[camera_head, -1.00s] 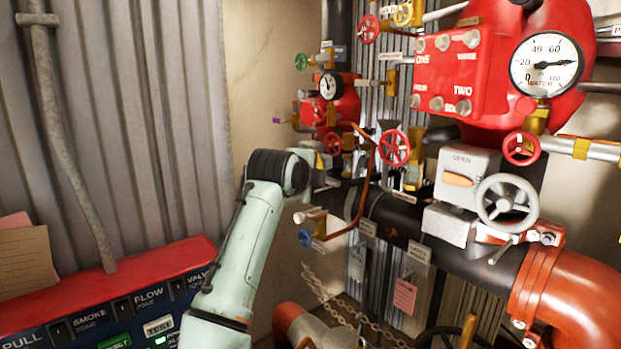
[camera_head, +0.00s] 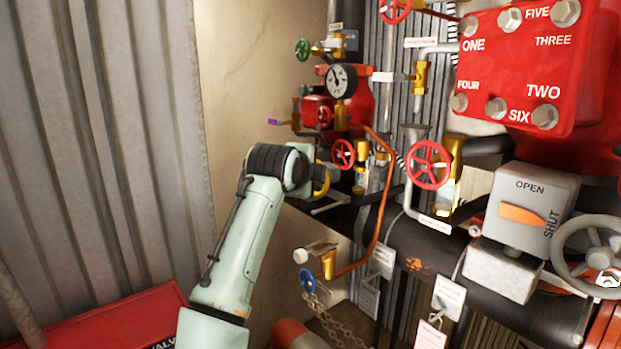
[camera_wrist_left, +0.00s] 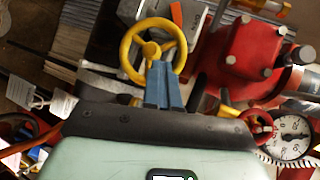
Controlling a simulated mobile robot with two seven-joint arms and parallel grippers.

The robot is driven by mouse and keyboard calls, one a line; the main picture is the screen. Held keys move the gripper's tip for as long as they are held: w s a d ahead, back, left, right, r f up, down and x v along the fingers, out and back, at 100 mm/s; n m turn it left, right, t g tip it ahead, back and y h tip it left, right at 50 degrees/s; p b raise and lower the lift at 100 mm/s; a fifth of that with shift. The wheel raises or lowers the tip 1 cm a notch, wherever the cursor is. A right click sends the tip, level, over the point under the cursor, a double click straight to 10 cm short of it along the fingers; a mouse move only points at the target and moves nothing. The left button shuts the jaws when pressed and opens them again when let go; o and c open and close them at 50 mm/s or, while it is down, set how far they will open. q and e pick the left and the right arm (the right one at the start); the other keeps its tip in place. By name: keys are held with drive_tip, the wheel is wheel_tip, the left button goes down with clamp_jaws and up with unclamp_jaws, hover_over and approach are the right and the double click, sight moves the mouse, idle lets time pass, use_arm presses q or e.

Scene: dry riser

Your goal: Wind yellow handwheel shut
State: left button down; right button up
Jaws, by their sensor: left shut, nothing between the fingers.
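The yellow handwheel (camera_wrist_left: 151,49) shows nearly whole in the left wrist view, with its rim, spokes and hub. In the head view only an arc of the yellow handwheel (camera_head: 325,178) shows, to the right of my left wrist, which hides the rest. My left gripper (camera_wrist_left: 159,66) is shut and empty. Its blue fingers point at the wheel and overlap its lower rim in the wrist view. I cannot tell whether they touch the rim or reach between the spokes. In the head view its fingers are hidden behind the wrist. My right gripper is not in view.
Red handwheels (camera_head: 429,165), a gauge (camera_head: 341,81) and a copper pipe (camera_head: 381,200) crowd close right of my left arm. A grey valve box (camera_head: 530,208) and grey handwheel (camera_head: 592,254) stand farther right. A corrugated wall (camera_head: 110,150) stands left, with open space before it.

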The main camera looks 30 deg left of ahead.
use_arm(q)
drive_tip(key=f, duration=0.2)
drive_tip(key=d+f, duration=0.1)
drive_tip(key=f, duration=0.1)
drive_tip(key=shift+s+f, duration=0.1)
drive_tip(key=shift+s, duration=0.1)
drive_tip(key=shift+w+a+f, duration=0.2)
drive_tip(key=shift+a, duration=0.2)
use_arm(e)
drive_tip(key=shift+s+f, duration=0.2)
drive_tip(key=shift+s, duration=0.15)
